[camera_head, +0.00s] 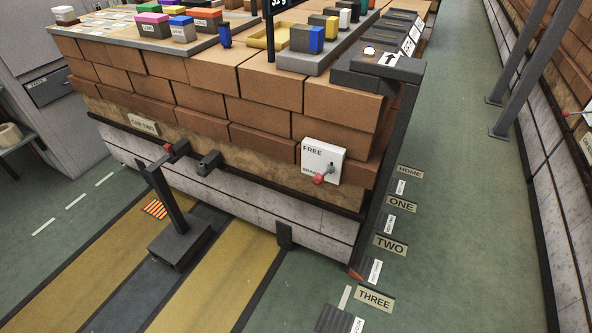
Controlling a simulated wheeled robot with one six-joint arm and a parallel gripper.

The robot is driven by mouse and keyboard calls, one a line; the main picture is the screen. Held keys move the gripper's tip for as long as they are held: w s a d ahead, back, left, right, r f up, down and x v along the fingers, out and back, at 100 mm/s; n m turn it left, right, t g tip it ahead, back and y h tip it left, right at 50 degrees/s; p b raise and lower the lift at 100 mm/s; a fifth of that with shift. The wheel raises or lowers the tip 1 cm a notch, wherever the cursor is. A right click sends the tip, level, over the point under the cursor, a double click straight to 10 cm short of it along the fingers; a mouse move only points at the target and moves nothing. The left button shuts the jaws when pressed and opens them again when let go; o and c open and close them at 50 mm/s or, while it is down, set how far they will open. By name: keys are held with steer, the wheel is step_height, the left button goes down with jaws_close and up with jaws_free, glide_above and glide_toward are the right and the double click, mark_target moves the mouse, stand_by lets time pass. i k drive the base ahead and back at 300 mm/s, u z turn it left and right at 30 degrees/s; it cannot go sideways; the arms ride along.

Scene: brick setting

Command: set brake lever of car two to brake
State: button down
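Car two is a long load of orange-brown bricks (270,90) with a "CAR TWO" plate (143,124) on its near side. A white brake panel (338,156) is fixed low at the right end of that side, marked "FREE" at the top and "BRAKE" lower down. The brake lever (327,174) has a red knob (318,179) and points down and left from its pivot. The knob lies at the "BRAKE" word and partly covers it. My gripper is not in view.
A dark post on a block (180,243) stands in front of the car. Floor plates "HOME", "ONE", "TWO" (390,245) and "THREE" (374,299) line the green aisle at right. Dark slanted posts (510,100) and another brick wall edge the aisle. Coloured blocks (305,39) sit on top.

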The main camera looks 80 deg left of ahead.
mark_target(318, 179)
steer(key=u, duration=2.05)
steer(key=i, duration=1.1)
steer(key=u, duration=0.35)
